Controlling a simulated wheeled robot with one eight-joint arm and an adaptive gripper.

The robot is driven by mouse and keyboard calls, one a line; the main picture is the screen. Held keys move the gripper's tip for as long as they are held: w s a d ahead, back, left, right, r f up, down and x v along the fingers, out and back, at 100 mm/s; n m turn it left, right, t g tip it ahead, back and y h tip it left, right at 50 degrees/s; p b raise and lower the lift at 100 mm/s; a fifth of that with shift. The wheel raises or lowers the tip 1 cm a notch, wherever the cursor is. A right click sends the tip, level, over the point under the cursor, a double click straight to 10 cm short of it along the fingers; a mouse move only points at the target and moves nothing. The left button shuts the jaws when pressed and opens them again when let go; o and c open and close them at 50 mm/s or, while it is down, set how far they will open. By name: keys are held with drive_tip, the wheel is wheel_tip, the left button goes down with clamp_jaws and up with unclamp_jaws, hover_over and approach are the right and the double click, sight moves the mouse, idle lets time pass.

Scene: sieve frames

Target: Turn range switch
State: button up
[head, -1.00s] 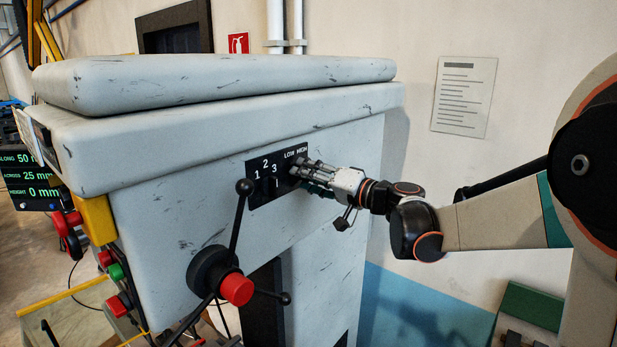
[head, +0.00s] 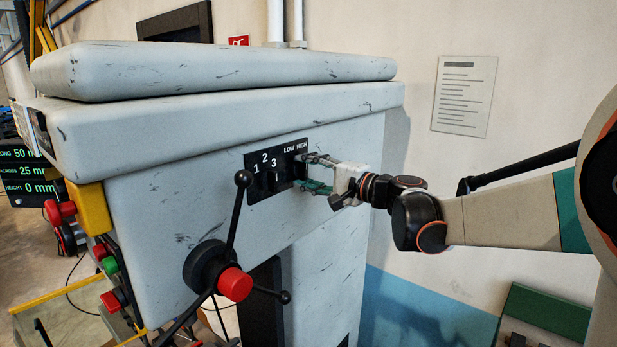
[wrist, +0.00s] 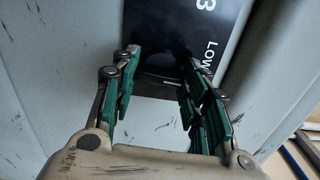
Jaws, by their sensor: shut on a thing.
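The black panel (head: 252,188) on the side of the pale machine head (head: 160,185) bears the white marks 1, 2, 3 and LOW HIGH. The range switch (wrist: 165,74) is a dark knob below LOW HIGH, hard to tell from the black panel. My gripper (head: 302,172) reaches it from the right, one finger above the other in the head view. In the wrist view, my gripper (wrist: 161,62) has its green-padded fingers on either side of the knob, shut on it. The knob's pointing direction cannot be told.
A numbered selector knob (head: 275,180) sits just left of my fingers. A lever hub with a red cap (head: 235,285) and black ball-ended arms stands below left. The wall on the right carries a paper notice (head: 464,95).

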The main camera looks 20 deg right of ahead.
drive_tip(key=m+b, duration=0.1)
drive_tip(key=m, duration=0.4)
drive_tip(key=shift+m, duration=0.4)
drive_tip(key=shift+m+b, duration=0.3)
drive_tip(key=o, duration=1)
drive_tip(key=shift+o, duration=0.2)
drive_tip(key=shift+s, duration=0.1)
drive_tip(key=v, duration=0.7)
drive_tip(key=shift+s, duration=0.15)
drive_tip(key=shift+d+f, duration=0.1)
drive_tip(key=shift+d, duration=0.05)
